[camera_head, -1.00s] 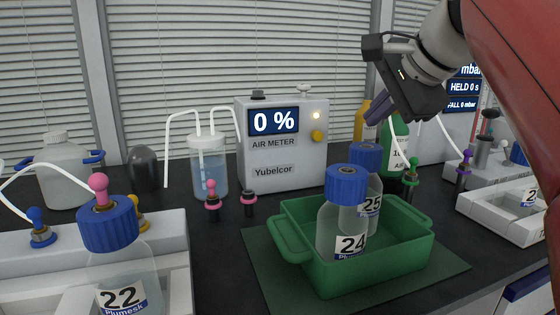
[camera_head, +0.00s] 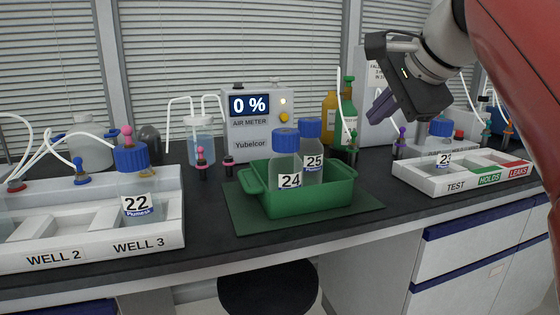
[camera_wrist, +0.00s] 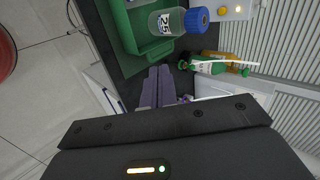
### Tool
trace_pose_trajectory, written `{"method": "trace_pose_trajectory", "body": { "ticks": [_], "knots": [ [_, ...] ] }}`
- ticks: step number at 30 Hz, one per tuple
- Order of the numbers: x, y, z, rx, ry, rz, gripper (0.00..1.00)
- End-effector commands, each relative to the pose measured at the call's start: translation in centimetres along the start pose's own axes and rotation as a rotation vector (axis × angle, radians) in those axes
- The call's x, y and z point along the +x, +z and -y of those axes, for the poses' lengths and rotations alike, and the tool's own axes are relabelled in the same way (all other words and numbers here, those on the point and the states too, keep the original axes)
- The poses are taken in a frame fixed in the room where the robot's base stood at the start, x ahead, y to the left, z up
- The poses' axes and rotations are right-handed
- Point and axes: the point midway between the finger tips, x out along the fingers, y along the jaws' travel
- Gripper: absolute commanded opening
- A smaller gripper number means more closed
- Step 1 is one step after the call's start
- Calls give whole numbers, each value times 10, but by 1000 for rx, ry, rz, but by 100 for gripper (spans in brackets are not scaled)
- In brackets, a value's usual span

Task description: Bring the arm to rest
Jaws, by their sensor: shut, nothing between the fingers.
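My gripper (camera_head: 378,106) hangs in the air at the upper right of the head view, above the bench between the green tray and the white test rack. Its purple fingers are together and hold nothing. In the wrist view the shut fingers (camera_wrist: 157,86) point toward the bench, near the green tray. My arm reaches in from the right edge of the head view. No object touches the gripper.
Bottles 24 (camera_head: 286,165) and 25 (camera_head: 312,160) stand in the green tray (camera_head: 325,200). Bottle 22 (camera_head: 133,185) stands in the left white rack (camera_head: 150,238). The test rack (camera_head: 460,180) is at the right. A stool (camera_head: 268,290) is below.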

Motion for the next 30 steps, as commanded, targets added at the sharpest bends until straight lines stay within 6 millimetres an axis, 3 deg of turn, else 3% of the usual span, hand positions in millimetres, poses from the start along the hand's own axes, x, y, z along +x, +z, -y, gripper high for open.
{"method": "trace_pose_trajectory", "body": {
  "ticks": [11,20,23,26,30],
  "knots": [
    [12,8,-34,-122,42,-14,0],
    [34,22,-94,-335,118,-27,0],
    [46,30,-129,-451,160,-29,0],
    [61,42,-178,-615,215,-24,0],
    [85,58,-258,-881,301,-3,0]
  ]
}}
